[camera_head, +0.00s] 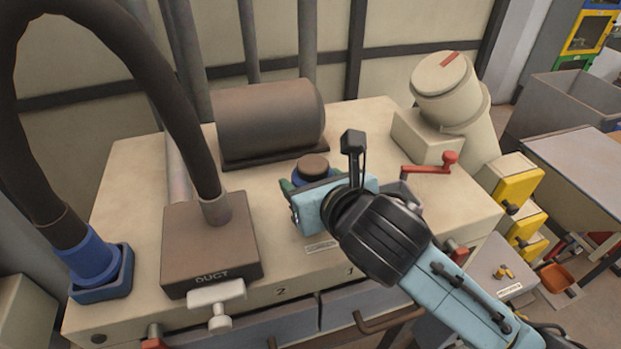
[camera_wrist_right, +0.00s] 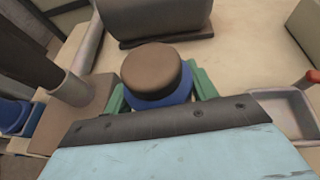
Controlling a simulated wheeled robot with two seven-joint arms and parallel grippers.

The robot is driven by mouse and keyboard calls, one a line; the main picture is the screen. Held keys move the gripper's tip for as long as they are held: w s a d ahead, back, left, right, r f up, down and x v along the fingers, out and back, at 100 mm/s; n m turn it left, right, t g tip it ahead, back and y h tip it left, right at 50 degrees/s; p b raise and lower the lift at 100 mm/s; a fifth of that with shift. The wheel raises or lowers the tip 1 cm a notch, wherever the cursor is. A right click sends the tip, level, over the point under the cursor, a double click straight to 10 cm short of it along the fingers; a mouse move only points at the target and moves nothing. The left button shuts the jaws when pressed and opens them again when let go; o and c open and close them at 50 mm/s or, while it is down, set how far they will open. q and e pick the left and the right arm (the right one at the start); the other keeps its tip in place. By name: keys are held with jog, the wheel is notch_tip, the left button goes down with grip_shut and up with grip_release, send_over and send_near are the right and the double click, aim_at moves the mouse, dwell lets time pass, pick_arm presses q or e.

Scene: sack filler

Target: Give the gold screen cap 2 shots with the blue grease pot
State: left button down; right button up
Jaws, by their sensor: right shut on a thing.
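The blue grease pot (camera_head: 318,173) has a dark brown round top and stands upright above the cream machine top. My right gripper (camera_head: 308,182) is shut on it. In the right wrist view the green fingers (camera_wrist_right: 160,92) sit on both sides of the blue pot (camera_wrist_right: 178,101). I cannot tell whether its base touches the machine top. Small gold pieces (camera_head: 503,272) lie on a grey surface at the lower right; I cannot tell whether one is the gold screen cap. My left gripper is not in view.
A brown block marked DUCT (camera_head: 210,250) with a thick hose stands left of the pot. A brown drum (camera_head: 270,118) lies behind it. A red crank (camera_head: 432,168) and a cream cylinder (camera_head: 443,88) are at the right. A shallow grey tray (camera_wrist_right: 287,112) is beside the gripper.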

aim_at(311, 160)
jog(key=shift+f, duration=0.75)
dwell(0.3)
jog(key=shift+r, duration=0.9)
jog(key=shift+f, duration=0.9)
dwell(0.7)
jog(key=shift+r, duration=0.9)
jog(key=shift+r, duration=0.15)
jog(key=shift+r, duration=2.4)
